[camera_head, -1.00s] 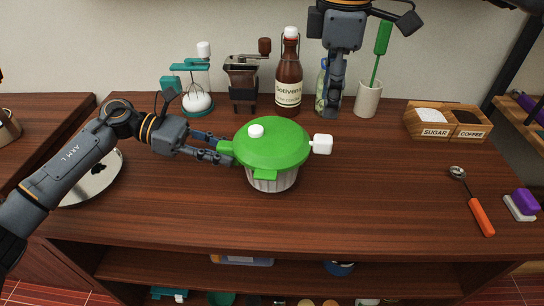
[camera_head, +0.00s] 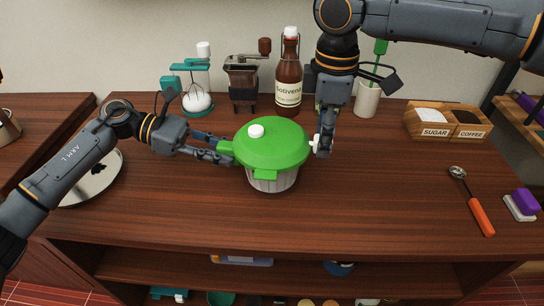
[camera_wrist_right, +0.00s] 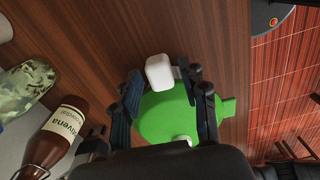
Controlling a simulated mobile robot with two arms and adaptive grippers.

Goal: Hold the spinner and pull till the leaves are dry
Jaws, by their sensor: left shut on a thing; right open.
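The salad spinner has a green lid (camera_head: 272,142) with a white knob (camera_head: 256,131) on top and a pale ribbed bowl (camera_head: 272,180) below. It stands upright on the wooden counter. My left gripper (camera_head: 226,152) is shut on the green tab at the lid's left side. My right gripper (camera_head: 322,148) is at the spinner's right side, pointing down, with its fingers open around the white pull handle. In the right wrist view the white pull handle (camera_wrist_right: 160,72) lies between the open fingers, next to the green lid (camera_wrist_right: 168,117). The leaves are hidden inside.
Behind the spinner stand a brown bottle (camera_head: 289,80), a coffee grinder (camera_head: 242,82) and a teal whisk device (camera_head: 197,90). A sugar and coffee box (camera_head: 447,121) is at the right rear. A scoop with an orange handle (camera_head: 480,215) lies at right. The front counter is clear.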

